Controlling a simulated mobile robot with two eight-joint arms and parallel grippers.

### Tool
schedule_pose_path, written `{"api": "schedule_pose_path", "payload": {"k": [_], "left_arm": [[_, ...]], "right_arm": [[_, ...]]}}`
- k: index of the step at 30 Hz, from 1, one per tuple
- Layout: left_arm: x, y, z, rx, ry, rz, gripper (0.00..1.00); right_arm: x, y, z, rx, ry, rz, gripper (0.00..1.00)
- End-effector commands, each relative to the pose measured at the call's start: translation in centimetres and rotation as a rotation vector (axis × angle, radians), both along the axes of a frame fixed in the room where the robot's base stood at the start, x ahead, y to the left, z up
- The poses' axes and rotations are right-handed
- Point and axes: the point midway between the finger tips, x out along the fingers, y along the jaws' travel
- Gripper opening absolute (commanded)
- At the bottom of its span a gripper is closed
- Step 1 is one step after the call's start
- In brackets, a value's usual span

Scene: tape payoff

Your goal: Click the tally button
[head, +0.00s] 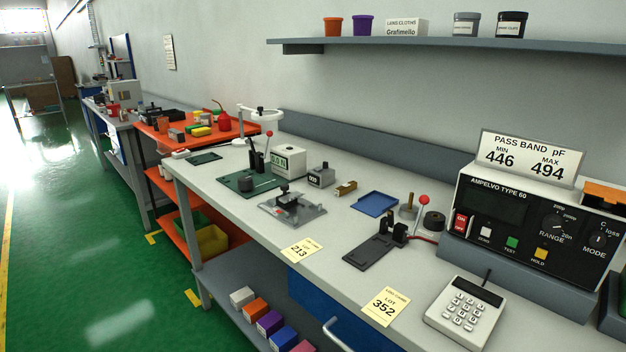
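A small grey box (321,175) with a dark display window stands near the back of the bench, right of a white labelled box (288,161). It looks like the tally counter; a small knob shows on its top, and its digits are too small to read surely. Nothing covers it. Neither of my grippers is in view.
The long grey bench (345,215) carries a metal fixture (290,208), a blue tray (375,204), a black fixture with a red-knobbed lever (422,201), a keypad (464,311) and a capacitance meter (530,225). A shelf (440,44) hangs above. Green floor lies left.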

Motion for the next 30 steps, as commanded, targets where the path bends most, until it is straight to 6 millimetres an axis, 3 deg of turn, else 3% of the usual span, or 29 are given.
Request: {"api": "schedule_pose_path", "payload": {"k": [7, 15, 17, 30], "left_arm": [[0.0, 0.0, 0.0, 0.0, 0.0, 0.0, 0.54], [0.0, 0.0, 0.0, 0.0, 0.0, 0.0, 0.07], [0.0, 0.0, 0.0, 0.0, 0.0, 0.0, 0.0], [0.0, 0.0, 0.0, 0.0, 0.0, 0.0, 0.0]], "right_arm": [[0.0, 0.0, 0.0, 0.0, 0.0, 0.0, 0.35], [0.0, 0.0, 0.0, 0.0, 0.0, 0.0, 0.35], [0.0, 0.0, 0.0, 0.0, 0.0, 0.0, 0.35], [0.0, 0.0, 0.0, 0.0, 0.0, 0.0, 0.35]]}}
